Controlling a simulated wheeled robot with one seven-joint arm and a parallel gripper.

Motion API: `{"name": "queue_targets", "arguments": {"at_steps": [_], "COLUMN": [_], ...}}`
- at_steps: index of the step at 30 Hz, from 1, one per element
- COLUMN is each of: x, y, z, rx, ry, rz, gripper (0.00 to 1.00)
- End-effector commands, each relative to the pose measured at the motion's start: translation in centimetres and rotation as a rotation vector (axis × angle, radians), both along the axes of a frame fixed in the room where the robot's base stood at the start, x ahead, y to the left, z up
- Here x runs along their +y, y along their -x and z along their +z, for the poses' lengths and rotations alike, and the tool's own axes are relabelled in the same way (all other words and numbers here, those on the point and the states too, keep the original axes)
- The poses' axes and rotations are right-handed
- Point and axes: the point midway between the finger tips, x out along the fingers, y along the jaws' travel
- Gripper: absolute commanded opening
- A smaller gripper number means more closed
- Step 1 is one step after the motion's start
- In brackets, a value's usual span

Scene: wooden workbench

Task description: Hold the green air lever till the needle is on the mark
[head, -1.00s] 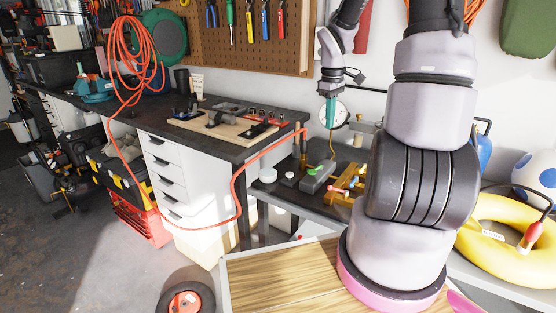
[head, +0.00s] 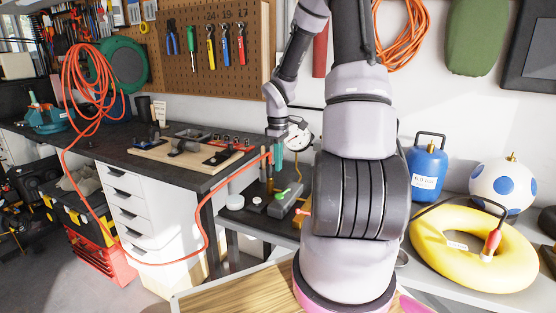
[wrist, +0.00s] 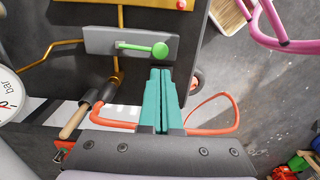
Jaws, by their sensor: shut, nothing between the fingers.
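The green air lever (wrist: 150,48) is a short arm with a round green knob on a grey block (wrist: 104,41). In the head view the lever (head: 281,191) lies below my gripper (head: 278,158). In the wrist view my gripper (wrist: 162,70) is shut and empty; its teal fingers are together, with their tips just below the knob in the picture. They look apart from it. The pressure gauge (head: 299,136) is white and partly hidden behind my arm. In the wrist view the gauge (wrist: 8,104) is cut by the left edge, with "bar" and some red; I cannot tell where the needle stands.
A red hose (wrist: 214,126) passes near my fingers. A wooden-handled tool (wrist: 74,121) lies left of them. The head view shows a dark bench with drawers (head: 134,202), a yellow ring (head: 430,239), a blue canister (head: 427,169) and a spotted ball (head: 507,186) on the right.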

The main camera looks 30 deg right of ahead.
Motion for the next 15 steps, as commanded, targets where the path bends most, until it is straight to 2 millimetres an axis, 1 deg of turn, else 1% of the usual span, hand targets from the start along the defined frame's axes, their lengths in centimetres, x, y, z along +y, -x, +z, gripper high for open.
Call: {"name": "queue_targets", "arguments": {"at_steps": [1, 3, 9, 12, 15], "x": [0.1, 0.1, 0.1, 0.1, 0.0], "y": [0.1, 0.1, 0.2, 0.1, 0.1], "z": [-1.3, -2.8, -6.7, -8.1, -9.0], "rx": [0.005, 0.005, 0.004, 0.003, 0.001], "ry": [-0.002, -0.003, -0.002, -0.001, 0.000], "rz": [0.003, 0.003, 0.002, 0.003, 0.000], "gripper": [0.00, 0.00, 0.00, 0.00, 0.00]}}
